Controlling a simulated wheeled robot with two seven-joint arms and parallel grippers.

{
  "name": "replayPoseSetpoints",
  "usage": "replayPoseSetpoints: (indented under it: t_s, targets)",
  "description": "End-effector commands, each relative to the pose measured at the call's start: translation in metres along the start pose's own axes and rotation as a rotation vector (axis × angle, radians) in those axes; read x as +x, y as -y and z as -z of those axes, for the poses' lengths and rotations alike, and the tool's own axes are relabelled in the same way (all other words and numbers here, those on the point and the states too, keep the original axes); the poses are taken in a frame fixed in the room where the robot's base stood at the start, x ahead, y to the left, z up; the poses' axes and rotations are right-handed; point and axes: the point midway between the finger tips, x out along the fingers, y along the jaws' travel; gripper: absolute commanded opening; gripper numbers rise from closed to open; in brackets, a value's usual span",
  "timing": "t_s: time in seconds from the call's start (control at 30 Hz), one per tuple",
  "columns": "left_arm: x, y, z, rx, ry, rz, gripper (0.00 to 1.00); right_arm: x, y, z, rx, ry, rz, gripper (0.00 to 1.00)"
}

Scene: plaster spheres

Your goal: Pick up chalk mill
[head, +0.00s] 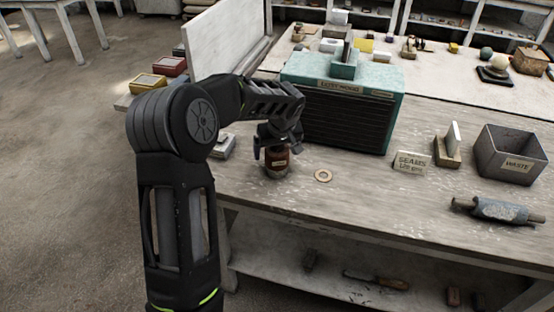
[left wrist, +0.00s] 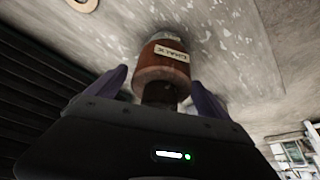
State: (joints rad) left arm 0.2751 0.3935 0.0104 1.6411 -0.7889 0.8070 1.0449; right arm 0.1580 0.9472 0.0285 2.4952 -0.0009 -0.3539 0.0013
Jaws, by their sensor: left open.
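The chalk mill (head: 277,163) is a small reddish-brown cylinder with a pale label, standing on the workbench near its front edge. In the left wrist view the mill (left wrist: 163,66) shows its label with lettering that reads as CHALK upside down. My left gripper (head: 276,150) is above the mill, pointing down at it. In the left wrist view its two fingers (left wrist: 158,88) are spread, one on each side of the mill, with a gap visible on both sides. The top of the mill is partly hidden by the gripper in the head view. My right gripper is not in view.
A teal-topped box with a dark slatted front (head: 345,110) stands just behind the mill. A pale ring (head: 323,175) lies to its right. A SEAMS card (head: 411,163), a grey WASTE bin (head: 510,154) and a roller (head: 498,210) are farther right. The bench between ring and card is clear.

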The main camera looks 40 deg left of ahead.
Motion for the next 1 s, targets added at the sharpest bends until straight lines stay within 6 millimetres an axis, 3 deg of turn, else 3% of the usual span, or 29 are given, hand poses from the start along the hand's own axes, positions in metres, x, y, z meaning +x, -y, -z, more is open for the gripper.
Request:
replayPoseSetpoints:
  t_s: [0.07,1.0]
  targets:
    - [-0.0001,0.0000,0.0000,0.000,0.000,0.000,0.91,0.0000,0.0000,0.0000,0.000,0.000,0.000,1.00]
    - [-0.0001,0.0000,0.0000,0.000,0.000,0.000,0.14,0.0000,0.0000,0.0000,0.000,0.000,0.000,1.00]
